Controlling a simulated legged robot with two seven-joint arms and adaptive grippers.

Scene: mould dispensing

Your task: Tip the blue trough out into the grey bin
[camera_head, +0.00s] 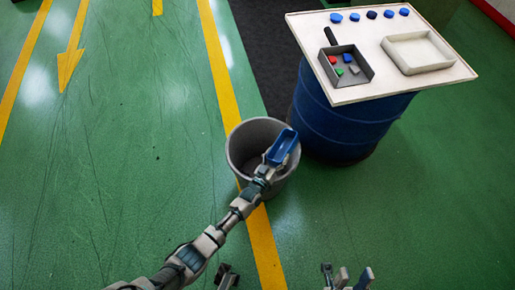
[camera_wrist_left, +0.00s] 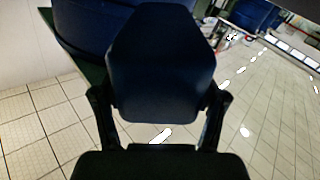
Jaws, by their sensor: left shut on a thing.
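The blue trough (camera_head: 281,148) is over the right part of the mouth of the grey bin (camera_head: 237,160), its long side slanting up to the right. My left gripper (camera_head: 268,168) is shut on its near end. In the left wrist view the trough (camera_wrist_left: 160,65) is a dark blue block between the two fingers (camera_wrist_left: 160,118). I cannot tell how far it is tilted or whether anything is in it. Part of the bin's inside shows grey, and the rest is hidden by the trough and my arm. My right gripper (camera_head: 346,278) shows only partly at the bottom edge.
A blue drum (camera_head: 345,125) right of the bin carries a white board (camera_head: 375,87). On it are a grey scoop-like tray (camera_head: 366,65) with coloured pieces, an empty cream tray (camera_head: 386,46) and several blue pieces (camera_head: 372,14). The green floor to the left is clear.

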